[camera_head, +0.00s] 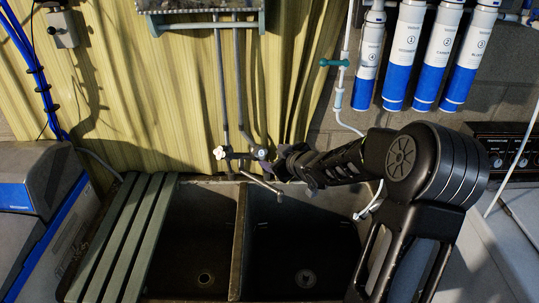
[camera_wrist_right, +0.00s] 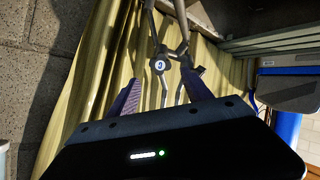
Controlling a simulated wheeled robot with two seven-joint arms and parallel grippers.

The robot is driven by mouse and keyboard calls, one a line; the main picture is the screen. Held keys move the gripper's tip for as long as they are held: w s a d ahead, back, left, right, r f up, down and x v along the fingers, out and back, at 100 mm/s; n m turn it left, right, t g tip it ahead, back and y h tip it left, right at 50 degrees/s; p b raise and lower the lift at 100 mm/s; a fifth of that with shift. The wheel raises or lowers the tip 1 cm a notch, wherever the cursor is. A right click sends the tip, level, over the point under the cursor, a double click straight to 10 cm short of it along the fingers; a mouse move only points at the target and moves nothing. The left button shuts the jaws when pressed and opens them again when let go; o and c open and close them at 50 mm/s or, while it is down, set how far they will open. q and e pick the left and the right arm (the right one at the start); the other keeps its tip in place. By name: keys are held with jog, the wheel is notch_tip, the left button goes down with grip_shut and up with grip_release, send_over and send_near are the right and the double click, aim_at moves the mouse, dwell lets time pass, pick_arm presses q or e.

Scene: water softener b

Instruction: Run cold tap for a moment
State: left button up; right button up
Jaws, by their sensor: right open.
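The cold tap knob (camera_wrist_right: 159,64) shows in the right wrist view as a round face with a light mark that looks like a C. In the head view the right-hand tap knob (camera_head: 262,154) sits beside my right gripper (camera_head: 276,165). My right gripper is open, and in the wrist view its two fingers (camera_wrist_right: 160,78) stand either side of the knob. I cannot tell whether they touch it. A white-handled tap (camera_head: 220,152) is to the left. No water flow is visible. My left gripper is out of view.
A dark double-basin sink (camera_head: 241,240) lies below the taps, with a slatted green draining board (camera_head: 122,235) on its left. Two vertical pipes (camera_head: 220,80) run up the yellow curtain (camera_head: 150,100). Several blue-and-white filter cartridges (camera_head: 407,55) hang at upper right.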

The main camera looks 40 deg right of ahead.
aim_at(261, 153)
jog(key=b+x, duration=0.3)
jog(key=x, duration=0.5)
jog(key=shift+f, duration=0.25)
jog(key=shift+w+r, duration=0.1)
jog(key=shift+w, duration=0.25)
jog(key=shift+c, duration=0.2)
jog(key=shift+s, duration=0.1)
jog(key=c, duration=0.8)
